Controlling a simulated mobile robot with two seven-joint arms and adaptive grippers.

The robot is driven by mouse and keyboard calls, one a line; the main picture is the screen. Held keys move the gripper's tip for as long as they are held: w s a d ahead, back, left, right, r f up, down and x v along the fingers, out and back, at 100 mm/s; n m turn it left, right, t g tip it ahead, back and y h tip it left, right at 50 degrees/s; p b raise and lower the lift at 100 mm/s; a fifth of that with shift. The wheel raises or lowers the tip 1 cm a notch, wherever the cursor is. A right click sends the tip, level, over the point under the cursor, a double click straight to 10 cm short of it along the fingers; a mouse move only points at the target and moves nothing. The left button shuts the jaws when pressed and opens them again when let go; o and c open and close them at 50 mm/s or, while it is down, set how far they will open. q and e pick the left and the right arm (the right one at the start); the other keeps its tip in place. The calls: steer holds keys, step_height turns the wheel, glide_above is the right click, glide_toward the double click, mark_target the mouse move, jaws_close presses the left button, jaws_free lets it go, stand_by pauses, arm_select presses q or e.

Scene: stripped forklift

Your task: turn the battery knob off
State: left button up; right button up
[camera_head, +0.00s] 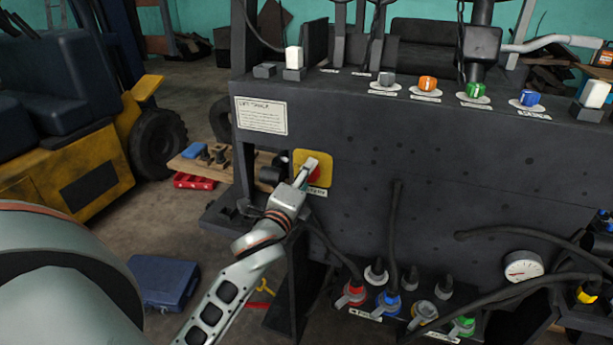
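The battery knob (315,175) shows as a bit of red on a square yellow plate (325,160) on the left part of the dark forklift panel. A label sits just below the plate. My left gripper (308,170) comes in from the lower left, and its fingers reach over the middle of the plate, at the knob. The gripper covers much of the knob, so its turn position is hard to read. I cannot tell whether the fingers are closed on it or only beside it. My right gripper is not in view.
A row of coloured knobs, including an orange knob (428,84), lines the panel's top. Cables and coloured plugs, including a red plug (354,292), crowd the lower front near a gauge (523,266). A blue case (163,281) lies on the floor; a yellow forklift (75,165) stands left.

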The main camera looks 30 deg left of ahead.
arm_select(q)
steer(key=n, duration=0.4)
steer(key=shift+f+n, duration=0.1)
steer(key=shift+n, duration=0.3)
stand_by(0.4)
steer(key=o, duration=1.1)
steer(key=v, duration=1.2)
steer(key=shift+f, duration=0.1)
